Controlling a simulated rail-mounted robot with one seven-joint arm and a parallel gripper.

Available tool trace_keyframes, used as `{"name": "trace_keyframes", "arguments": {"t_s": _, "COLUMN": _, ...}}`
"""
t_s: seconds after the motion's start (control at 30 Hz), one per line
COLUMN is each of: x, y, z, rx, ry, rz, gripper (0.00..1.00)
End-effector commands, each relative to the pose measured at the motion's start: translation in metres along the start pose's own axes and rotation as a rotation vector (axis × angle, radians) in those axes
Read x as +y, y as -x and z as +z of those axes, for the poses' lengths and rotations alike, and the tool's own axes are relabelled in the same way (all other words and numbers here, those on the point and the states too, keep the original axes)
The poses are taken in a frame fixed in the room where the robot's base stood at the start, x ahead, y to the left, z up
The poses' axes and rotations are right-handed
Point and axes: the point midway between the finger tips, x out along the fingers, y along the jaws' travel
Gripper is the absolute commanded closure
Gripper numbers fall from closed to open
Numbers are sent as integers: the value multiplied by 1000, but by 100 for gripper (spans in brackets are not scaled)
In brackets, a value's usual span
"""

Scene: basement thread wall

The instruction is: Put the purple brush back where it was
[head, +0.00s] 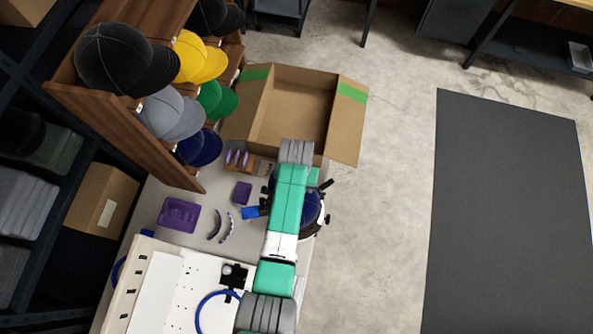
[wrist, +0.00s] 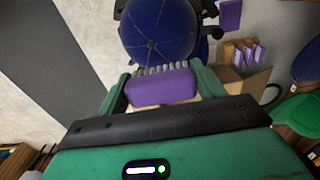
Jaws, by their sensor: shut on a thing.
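In the wrist view my gripper (wrist: 164,84) has its green fingers shut on the purple brush (wrist: 160,90). The brush's grey bristles point toward a dark blue cap (wrist: 158,32), close to its surface; I cannot tell whether they touch. In the head view the cap (head: 312,208) shows partly behind my arm, which hides the gripper and the brush. A purple tray (head: 178,214) lies on the table, with two curved purple pieces (head: 220,226) and a flat purple block (head: 242,193) to its right.
A wooden holder with purple items (head: 238,158) stands at the table's back, beside an open cardboard box (head: 292,110). A blue block (head: 250,212) lies near my arm. A cap rack (head: 120,120) rises at left. Floor at right is clear.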

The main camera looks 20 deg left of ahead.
Motion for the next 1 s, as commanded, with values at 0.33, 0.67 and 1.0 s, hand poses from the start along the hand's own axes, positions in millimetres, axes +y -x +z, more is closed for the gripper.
{"name": "trace_keyframes", "arguments": {"t_s": 0.33, "x": 1, "y": 2, "z": 0, "rx": 1, "ry": -2, "rz": 0, "gripper": 61}}
{"name": "trace_keyframes", "arguments": {"t_s": 0.67, "x": 78, "y": 102, "z": 21, "rx": 6, "ry": -95, "rz": 0, "gripper": 61}}
{"name": "trace_keyframes", "arguments": {"t_s": 1.0, "x": 105, "y": 142, "z": 44, "rx": 0, "ry": -128, "rz": 0, "gripper": 61}}
